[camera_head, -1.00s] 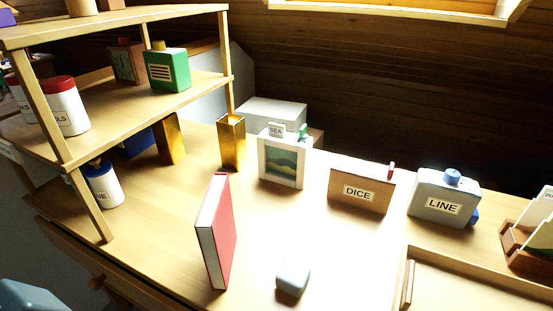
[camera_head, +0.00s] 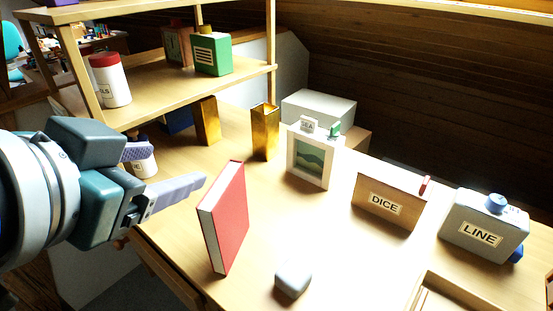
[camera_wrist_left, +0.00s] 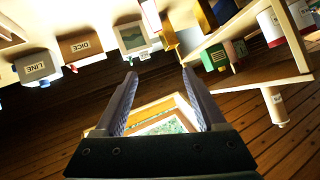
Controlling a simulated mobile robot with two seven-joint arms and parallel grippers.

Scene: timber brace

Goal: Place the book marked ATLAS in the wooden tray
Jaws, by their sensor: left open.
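A red book (camera_head: 225,218) with white page edges stands upright on the wooden table in the head view. No title shows on the sides I see, so I cannot read ATLAS on it. My left gripper (camera_head: 172,165) is open and empty, to the left of the book. Its lower finger points toward the book, apart from it as far as I can tell. Both fingers (camera_wrist_left: 158,75) show spread in the left wrist view. A corner of a wooden tray (camera_head: 425,292) shows at the bottom right of the head view; most of it is cut off. My right gripper is not in view.
A grey block (camera_head: 293,279) lies right of the book. Behind stand a gold vase (camera_head: 265,132), a picture frame (camera_head: 310,160), a DICE box (camera_head: 388,200) and a LINE container (camera_head: 485,228). A wooden shelf (camera_head: 175,85) rises at the back left. Clear tabletop lies between book and DICE.

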